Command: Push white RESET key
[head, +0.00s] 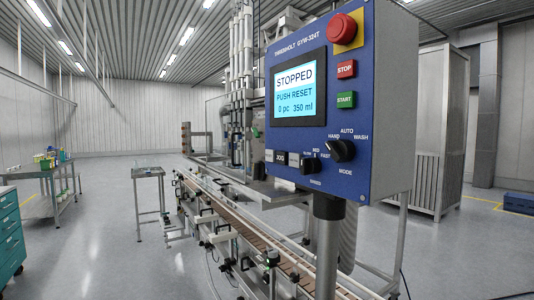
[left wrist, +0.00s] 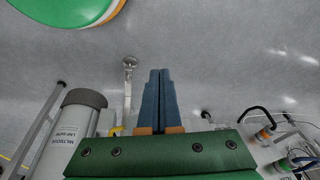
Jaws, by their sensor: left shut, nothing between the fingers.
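The blue control panel (head: 345,175) stands at the right of the head view, on a grey post. Its screen (head: 295,90) reads STOPPED, PUSH RESET, 0 pc 350 ml. The panel's keys are not seen there. My right gripper is not in view.
The panel also carries a red mushroom button (head: 343,29), a red STOP key (head: 346,69), a green START key (head: 346,101) and a black mode knob (head: 342,151). A conveyor (head: 250,235) runs below. A grey cylinder (left wrist: 72,135) stands left in the wrist view.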

